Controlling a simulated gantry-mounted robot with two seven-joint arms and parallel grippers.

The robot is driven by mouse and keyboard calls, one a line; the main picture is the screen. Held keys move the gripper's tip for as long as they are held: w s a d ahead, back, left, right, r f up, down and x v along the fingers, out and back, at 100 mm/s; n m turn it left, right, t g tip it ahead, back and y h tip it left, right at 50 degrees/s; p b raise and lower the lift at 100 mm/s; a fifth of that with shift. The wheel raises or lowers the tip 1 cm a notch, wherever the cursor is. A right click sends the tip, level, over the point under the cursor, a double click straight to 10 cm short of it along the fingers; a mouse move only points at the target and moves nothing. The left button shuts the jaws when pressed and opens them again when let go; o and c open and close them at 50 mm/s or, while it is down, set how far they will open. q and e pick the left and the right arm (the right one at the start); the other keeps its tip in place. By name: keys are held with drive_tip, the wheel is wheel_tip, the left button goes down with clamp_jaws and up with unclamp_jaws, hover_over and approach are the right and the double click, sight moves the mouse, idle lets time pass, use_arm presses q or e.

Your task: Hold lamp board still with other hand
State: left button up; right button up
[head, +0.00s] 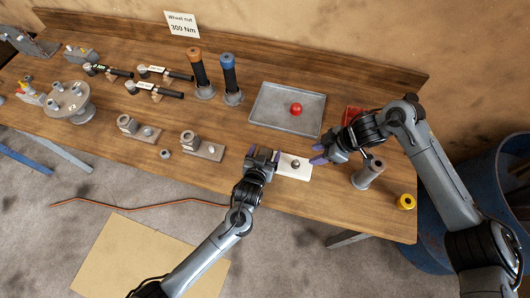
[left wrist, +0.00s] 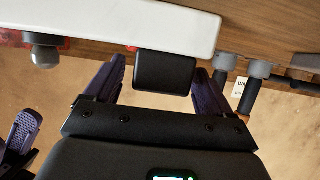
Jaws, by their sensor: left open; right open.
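The lamp board (head: 305,171) is a white plate with a grey round knob (head: 295,164), lying near the front edge of the bench. My left gripper (head: 263,157) is open at the board's left end. In the left wrist view the white board (left wrist: 120,25) spans the top, and a dark block (left wrist: 165,73) at its edge sits between my open left fingers (left wrist: 160,68). I cannot tell whether they touch it. My right gripper (head: 320,154) is open and empty just right of the board; purple fingers also show in the left wrist view (left wrist: 24,132).
A grey tray (head: 262,118) with a red ball (head: 296,109) lies behind the board. A grey cylinder (head: 368,174) and a yellow ring (head: 406,201) are to the right. A metal block on a plate (head: 203,146) is to the left. A blue bin (head: 515,160) stands beyond the bench.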

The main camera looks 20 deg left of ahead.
use_arm(q)
drive_tip(key=c, duration=1.3)
